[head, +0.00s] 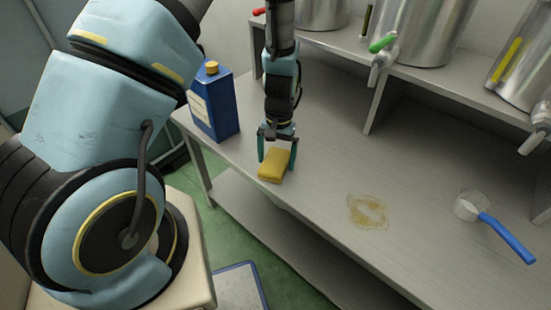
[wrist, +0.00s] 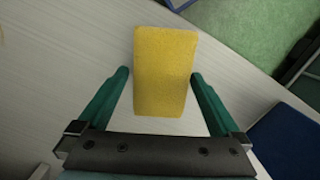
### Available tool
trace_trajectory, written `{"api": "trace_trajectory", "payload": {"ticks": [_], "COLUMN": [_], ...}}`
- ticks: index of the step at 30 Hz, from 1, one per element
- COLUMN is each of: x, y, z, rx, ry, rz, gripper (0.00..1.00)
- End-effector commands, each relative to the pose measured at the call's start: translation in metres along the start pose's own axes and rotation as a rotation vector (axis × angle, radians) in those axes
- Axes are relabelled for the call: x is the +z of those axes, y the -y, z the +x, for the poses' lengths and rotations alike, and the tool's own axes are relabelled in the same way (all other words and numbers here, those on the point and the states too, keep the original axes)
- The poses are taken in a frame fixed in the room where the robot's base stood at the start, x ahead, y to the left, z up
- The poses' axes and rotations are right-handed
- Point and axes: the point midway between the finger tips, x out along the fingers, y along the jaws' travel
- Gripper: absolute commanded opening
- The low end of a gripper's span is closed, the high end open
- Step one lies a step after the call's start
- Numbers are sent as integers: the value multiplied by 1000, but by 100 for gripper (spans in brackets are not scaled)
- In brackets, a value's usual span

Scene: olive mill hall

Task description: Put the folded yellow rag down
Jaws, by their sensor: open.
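The folded yellow rag (head: 273,165) is a thick rectangular pad lying on the grey work table (head: 320,190), near its front edge. My gripper (head: 278,155) is low over the table with its two green fingers on either side of the rag. In the wrist view the rag (wrist: 165,70) lies between and beyond the fingertips of my gripper (wrist: 160,75). A gap shows between the rag and each finger, so the jaws are open and not closed on it.
A blue can (head: 213,103) with a yellow cap stands left of my gripper. Steel tanks with taps (head: 425,35) stand on the shelf behind. The table between is clear.

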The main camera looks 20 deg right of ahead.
Motion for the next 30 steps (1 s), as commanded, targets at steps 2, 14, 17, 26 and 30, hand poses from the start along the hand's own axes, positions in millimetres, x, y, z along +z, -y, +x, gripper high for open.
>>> {"api": "trace_trajectory", "payload": {"ticks": [2,14,17,26,30], "x": [-2,-2,-1,0,8], "y": [0,1,1,3,32], "z": [-15,-95,-107,-117,-132], "rx": [0,-1,0,0,14], "ry": [-7,-7,-6,-5,-31], "rz": [1,0,0,-6,-67], "gripper": [100,100,100,100,100]}}
